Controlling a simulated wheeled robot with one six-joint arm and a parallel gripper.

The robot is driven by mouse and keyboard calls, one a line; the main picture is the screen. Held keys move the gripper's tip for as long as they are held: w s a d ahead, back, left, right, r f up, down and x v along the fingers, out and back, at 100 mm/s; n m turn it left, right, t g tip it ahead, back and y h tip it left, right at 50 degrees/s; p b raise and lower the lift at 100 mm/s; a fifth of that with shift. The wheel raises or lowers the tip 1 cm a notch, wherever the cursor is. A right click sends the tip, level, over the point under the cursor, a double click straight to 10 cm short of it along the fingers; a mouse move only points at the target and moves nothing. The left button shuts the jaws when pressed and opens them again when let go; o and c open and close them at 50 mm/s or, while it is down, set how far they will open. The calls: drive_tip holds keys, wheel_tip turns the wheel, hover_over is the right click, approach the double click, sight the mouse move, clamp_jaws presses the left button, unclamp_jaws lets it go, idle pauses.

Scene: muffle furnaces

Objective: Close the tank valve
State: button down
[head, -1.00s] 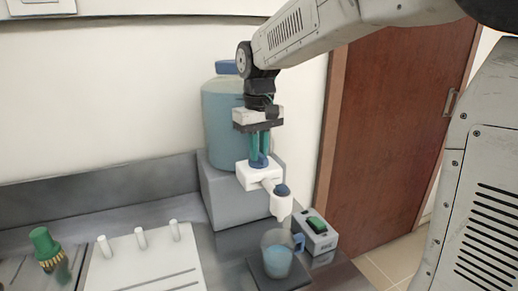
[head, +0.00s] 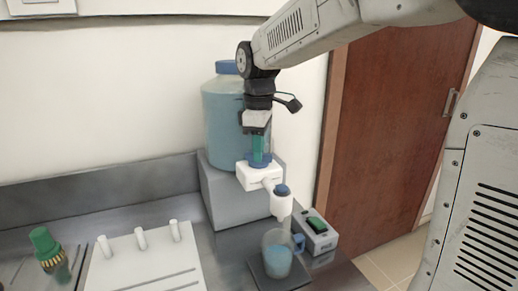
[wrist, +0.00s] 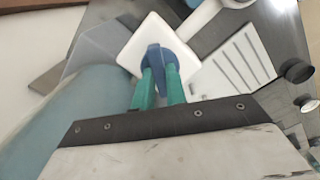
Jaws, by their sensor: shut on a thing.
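The tank (head: 222,110) is a large translucent blue jar with a blue cap, standing on a grey block at the back. Its white valve body (head: 262,176) juts out in front, with a pipe leading to a spout (head: 281,203). The blue valve handle (wrist: 158,58) sits on top of the white body. My gripper (head: 259,158) points straight down from above, its green fingers shut on the handle. The wrist view shows one finger on each side of the handle. In the head view the fingers partly hide the handle.
A glass mug (head: 277,256) with blue liquid stands below the spout on a dark plate.

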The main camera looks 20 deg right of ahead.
drive_tip(key=shift+n, duration=0.5)
drive_tip(key=c, duration=1.4)
unclamp_jaws()
drive_tip(key=shift+c, duration=0.2)
drive_tip(key=shift+r, duration=3.95)
